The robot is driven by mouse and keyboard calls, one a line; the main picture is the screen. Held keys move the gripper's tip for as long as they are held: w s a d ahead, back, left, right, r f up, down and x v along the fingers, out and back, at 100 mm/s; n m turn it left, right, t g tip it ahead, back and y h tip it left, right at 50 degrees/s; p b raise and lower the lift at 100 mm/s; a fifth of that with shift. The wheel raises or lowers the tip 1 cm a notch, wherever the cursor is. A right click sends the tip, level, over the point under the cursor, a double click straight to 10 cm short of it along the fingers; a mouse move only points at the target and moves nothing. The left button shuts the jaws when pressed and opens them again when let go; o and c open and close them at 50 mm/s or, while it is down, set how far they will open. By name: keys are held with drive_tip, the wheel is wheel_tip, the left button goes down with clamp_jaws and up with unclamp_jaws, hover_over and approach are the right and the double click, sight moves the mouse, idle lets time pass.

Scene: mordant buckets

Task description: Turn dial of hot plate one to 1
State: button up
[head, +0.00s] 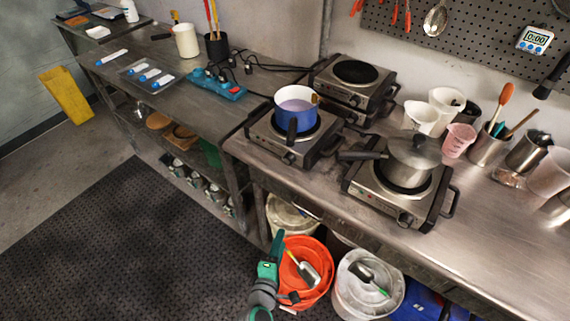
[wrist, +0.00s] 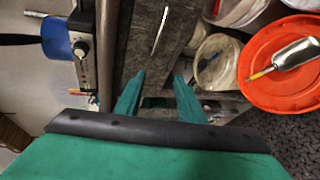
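A hot plate (head: 327,146) with a blue pot (head: 295,106) on it stands near the bench's front edge; its dial (head: 288,158) is on its front face. In the wrist view this dial (wrist: 82,48) is at the upper left, beside the blue pot (wrist: 57,38). A second hot plate (head: 437,205) to the right carries a steel pot (head: 412,160), with its dial (head: 405,219) in front. I cannot tell which is numbered one, nor read the dial settings. My gripper (wrist: 158,78) is open and empty, its teal fingers apart, below the bench edge and clear of the dials.
An orange bucket (head: 318,288) and a white bucket (head: 352,292) sit low near my gripper. Stacked hot plates (head: 378,98) stand behind. A teal power strip (head: 222,86) lies on the left bench. Floor matting (head: 110,250) at the left is clear.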

drive_tip(key=w+a+r+n+h, duration=0.2)
drive_tip(key=w+a+r+h, duration=0.1)
drive_tip(key=w+r, duration=0.5)
drive_tip(key=h, duration=0.4)
approach(287, 161)
drive_tip(key=shift+m, duration=0.3)
drive_tip(key=x, duration=0.8)
drive_tip(key=shift+w+d+f, duration=0.1)
drive_tip(key=shift+w+d, duration=0.1)
drive_tip(key=shift+w, duration=0.15)
drive_tip(key=shift+c, duration=0.6)
drive_tip(key=c, duration=0.6)
